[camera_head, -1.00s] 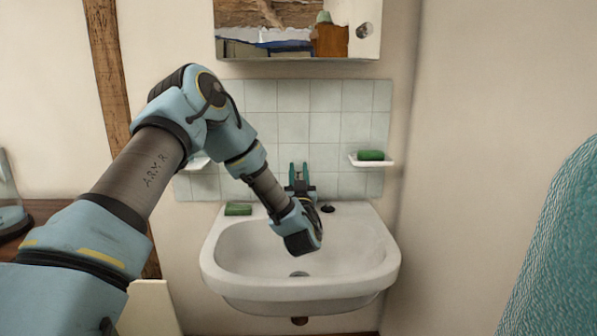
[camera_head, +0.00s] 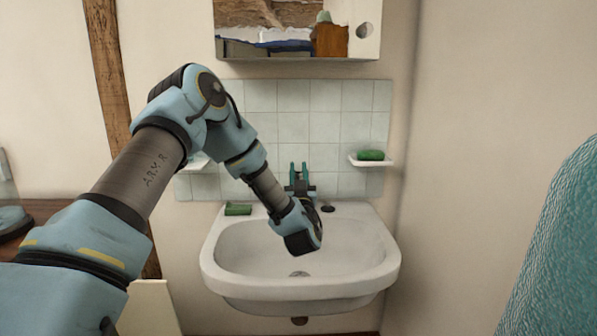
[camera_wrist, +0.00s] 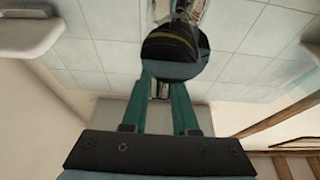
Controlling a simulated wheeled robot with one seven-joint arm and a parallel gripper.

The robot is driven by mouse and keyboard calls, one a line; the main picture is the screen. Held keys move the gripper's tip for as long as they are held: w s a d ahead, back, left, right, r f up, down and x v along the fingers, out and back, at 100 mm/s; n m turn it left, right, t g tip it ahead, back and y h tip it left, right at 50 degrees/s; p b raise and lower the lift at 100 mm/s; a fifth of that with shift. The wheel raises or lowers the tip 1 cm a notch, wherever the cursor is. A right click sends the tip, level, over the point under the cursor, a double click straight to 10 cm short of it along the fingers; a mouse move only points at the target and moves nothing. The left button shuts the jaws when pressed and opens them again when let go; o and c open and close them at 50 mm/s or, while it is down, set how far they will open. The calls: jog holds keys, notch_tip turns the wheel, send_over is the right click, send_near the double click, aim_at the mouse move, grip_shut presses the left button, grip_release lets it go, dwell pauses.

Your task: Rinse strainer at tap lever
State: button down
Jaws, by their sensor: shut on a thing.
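A white washbasin (camera_head: 232,262) hangs on the wall. My gripper (camera_head: 299,168) is at its back, where the tap stands, teal fingers pointing to the tiles. In the wrist view, the fingers (camera_wrist: 163,90) are close together around a narrow shiny piece that looks like the tap lever. A dark, shiny round face (camera_wrist: 175,52) that mirrors my arm sits beside the fingertips. The tap is mostly hidden behind my arm in the head view. A small black round thing (camera_head: 327,208) lies on the basin's back ledge; I cannot tell whether it is the strainer. The drain (camera_head: 299,274) shows in the bowl.
A green bar (camera_head: 238,209) lies on the basin's left back ledge. A green soap (camera_head: 370,155) sits on a white wall shelf (camera_head: 375,162) at right. A mirrored cabinet (camera_head: 299,54) hangs above. Teal cloth (camera_head: 555,250) stands at the right edge. The bowl's front is free.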

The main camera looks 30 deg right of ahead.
dwell(0.4)
jog(key=shift+w+r+g, duration=0.1)
jog(key=shift+r+g, duration=0.25)
jog(key=shift+g, duration=0.05)
jog(key=c, duration=0.7)
grip_release()
jog(key=shift+f, duration=0.1)
jog(key=b+v, duration=0.3)
jog(key=v, duration=0.7)
jog(key=shift+s, duration=0.4)
